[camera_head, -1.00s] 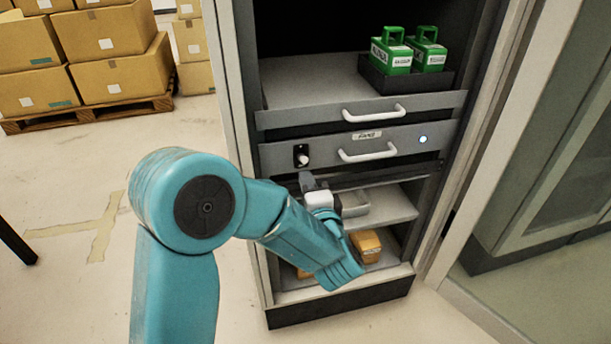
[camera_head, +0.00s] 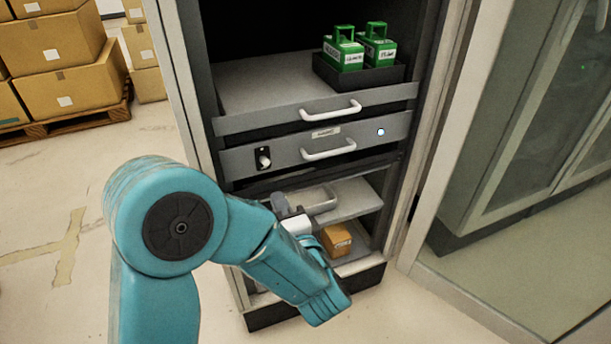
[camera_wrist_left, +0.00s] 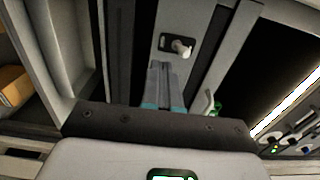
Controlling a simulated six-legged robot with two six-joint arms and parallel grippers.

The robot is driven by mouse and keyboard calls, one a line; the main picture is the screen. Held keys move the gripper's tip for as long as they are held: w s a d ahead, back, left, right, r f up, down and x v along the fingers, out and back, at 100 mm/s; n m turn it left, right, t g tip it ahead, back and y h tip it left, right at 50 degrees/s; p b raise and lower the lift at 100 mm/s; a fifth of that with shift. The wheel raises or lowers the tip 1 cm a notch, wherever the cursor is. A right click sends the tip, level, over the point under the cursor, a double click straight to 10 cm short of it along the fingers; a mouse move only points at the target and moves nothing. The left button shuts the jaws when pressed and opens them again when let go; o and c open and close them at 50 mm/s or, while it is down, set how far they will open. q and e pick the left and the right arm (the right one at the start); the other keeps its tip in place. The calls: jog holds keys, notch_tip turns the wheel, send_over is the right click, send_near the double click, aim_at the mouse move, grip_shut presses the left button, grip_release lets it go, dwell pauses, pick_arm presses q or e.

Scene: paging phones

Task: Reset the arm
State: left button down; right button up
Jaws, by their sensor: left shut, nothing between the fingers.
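My left arm is teal and reaches in from the left in the head view, bent down toward the cabinet. My left gripper (camera_head: 281,205) is shut and empty, in front of the cabinet just below the drawer with the knob. In the left wrist view the two fingers (camera_wrist_left: 164,82) lie together with nothing between them. Beyond their tips is the drawer front with a white knob (camera_wrist_left: 182,47) on a black plate. The same knob (camera_head: 263,158) shows in the head view, above and left of the gripper. My right gripper is in neither view.
The open cabinet (camera_head: 190,100) holds two green devices (camera_head: 344,52) in a black tray. Its drawers have white handles (camera_head: 328,150). A yellow box (camera_head: 336,240) sits on the low shelf. Cartons (camera_head: 60,75) on a pallet stand at left; glass doors are at right.

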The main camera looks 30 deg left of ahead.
pick_arm(q)
jog(key=a+f+m+g+h, duration=0.15)
jog(key=a+f, duration=0.25)
jog(key=f, duration=0.7)
jog(key=s+d+f+n+g+h, duration=0.1)
jog(key=s+d+f+h, duration=0.25)
jog(key=f, duration=0.35)
jog(key=s+d+f+n+g+h, duration=0.15)
jog(key=d+f+h, duration=0.25)
jog(key=f, duration=0.4)
jog(key=s+d+f+n+g+h, duration=0.1)
jog(key=s+d+f+h, duration=0.25)
jog(key=f, duration=0.35)
jog(key=s+d+f+n+g+h, duration=0.2)
jog(key=s+d+n+g+h, duration=0.4)
jog(key=s+d, duration=0.35)
notch_tip(320, 180, up, 25)
jog(key=a+n+p, duration=0.1)
jog(key=n+p, duration=0.1)
jog(key=p, duration=2.3)
jog(key=shift+s+y, duration=0.2)
jog(key=shift+y, duration=0.15)
